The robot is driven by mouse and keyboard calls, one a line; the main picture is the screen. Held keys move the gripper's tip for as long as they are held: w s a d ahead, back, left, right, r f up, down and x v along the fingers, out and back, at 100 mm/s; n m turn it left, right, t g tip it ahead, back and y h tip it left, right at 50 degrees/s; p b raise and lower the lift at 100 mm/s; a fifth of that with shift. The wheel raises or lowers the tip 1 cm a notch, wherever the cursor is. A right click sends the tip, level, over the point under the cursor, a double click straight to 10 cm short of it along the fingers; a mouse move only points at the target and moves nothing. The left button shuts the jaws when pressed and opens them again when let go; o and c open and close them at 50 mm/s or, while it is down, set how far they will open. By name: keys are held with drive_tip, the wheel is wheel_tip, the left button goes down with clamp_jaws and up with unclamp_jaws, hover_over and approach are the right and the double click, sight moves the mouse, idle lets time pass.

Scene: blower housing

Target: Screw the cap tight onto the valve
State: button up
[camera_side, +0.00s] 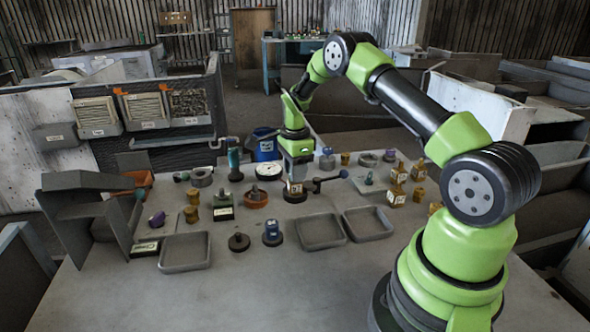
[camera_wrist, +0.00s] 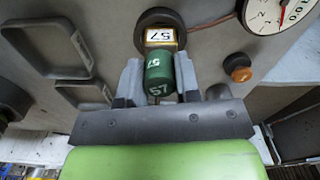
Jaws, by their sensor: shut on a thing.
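My gripper (camera_wrist: 159,75) is shut on a green cylindrical cap (camera_wrist: 158,78) marked 57, with one grey finger on each side of it. Just beyond the cap in the wrist view is a brass valve (camera_wrist: 160,36) with a white 57 label, standing on a dark round base (camera_wrist: 159,15). The cap's end overlaps the valve in this view, and I cannot tell whether the threads are engaged. In the side view my gripper (camera_side: 297,172) points down right above the brass valve (camera_side: 294,188). The cap is mostly hidden by the fingers there.
A white dial gauge (camera_side: 268,170) stands close left of my gripper. Several small valves and brass parts (camera_side: 396,192) crowd the table around it. Empty grey trays (camera_side: 321,246) lie toward the front, with a grey stand (camera_side: 85,181) at left. The front table area is clear.

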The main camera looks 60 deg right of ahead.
drive_tip(key=m, duration=0.3)
drive_tip(key=shift+m, duration=1.1)
clamp_jaws()
drive_tip(key=o, duration=1.4)
unclamp_jaws()
drive_tip(key=shift+c, duration=0.2)
drive_tip(key=shift+r, duration=3.75)
